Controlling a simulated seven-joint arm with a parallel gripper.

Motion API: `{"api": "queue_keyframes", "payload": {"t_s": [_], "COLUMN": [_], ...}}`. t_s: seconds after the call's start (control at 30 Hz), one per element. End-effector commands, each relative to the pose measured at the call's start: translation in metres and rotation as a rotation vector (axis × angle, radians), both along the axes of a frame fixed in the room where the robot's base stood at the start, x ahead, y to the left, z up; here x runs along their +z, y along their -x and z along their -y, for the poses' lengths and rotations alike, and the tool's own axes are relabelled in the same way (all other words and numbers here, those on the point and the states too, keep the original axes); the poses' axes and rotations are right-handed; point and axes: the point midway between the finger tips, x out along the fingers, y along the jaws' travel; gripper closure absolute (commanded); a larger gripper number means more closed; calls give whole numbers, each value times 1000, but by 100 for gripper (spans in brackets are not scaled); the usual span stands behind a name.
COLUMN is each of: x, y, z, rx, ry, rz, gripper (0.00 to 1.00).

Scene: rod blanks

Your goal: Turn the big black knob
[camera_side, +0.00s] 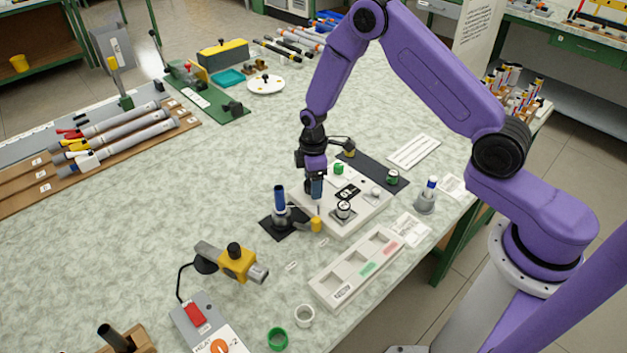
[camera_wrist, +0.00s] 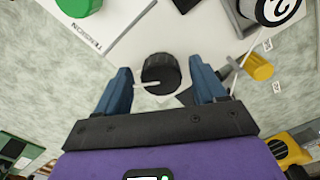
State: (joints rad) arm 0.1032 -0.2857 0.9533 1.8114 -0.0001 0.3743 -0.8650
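The big black knob (camera_wrist: 160,70) has a white pointer line and sits on a white panel box (camera_side: 335,222). In the wrist view it lies between the two blue fingers of my gripper (camera_wrist: 161,84), with a gap on each side. The gripper is open and holds nothing. In the side view my gripper (camera_side: 317,197) points down over the left part of the box, and I cannot make out the black knob there. How far the fingertips reach down beside the knob is unclear.
The box also bears a green knob (camera_side: 339,168) and a white-topped metal knob (camera_side: 344,209). A compartment tray (camera_side: 340,292) lies in front.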

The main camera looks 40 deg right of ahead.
Motion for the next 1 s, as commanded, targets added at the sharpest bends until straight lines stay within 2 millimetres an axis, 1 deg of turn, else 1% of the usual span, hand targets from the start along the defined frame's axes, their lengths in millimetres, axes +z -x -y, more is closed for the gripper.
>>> {"api": "queue_keyframes", "payload": {"t_s": [0.23, 0.37, 0.47, 0.57, 1.0], "x": [1, 10, 24, 42, 131], "y": [0, 0, 0, 0, -1], "z": [0, 0, 0, 0, 0], "rx": [0, 0, 0, 0, 0], "ry": [0, 0, 0, -1, -1], "rz": [-1, 0, 1, 3, 4], "gripper": [30, 30, 30, 30, 30]}}
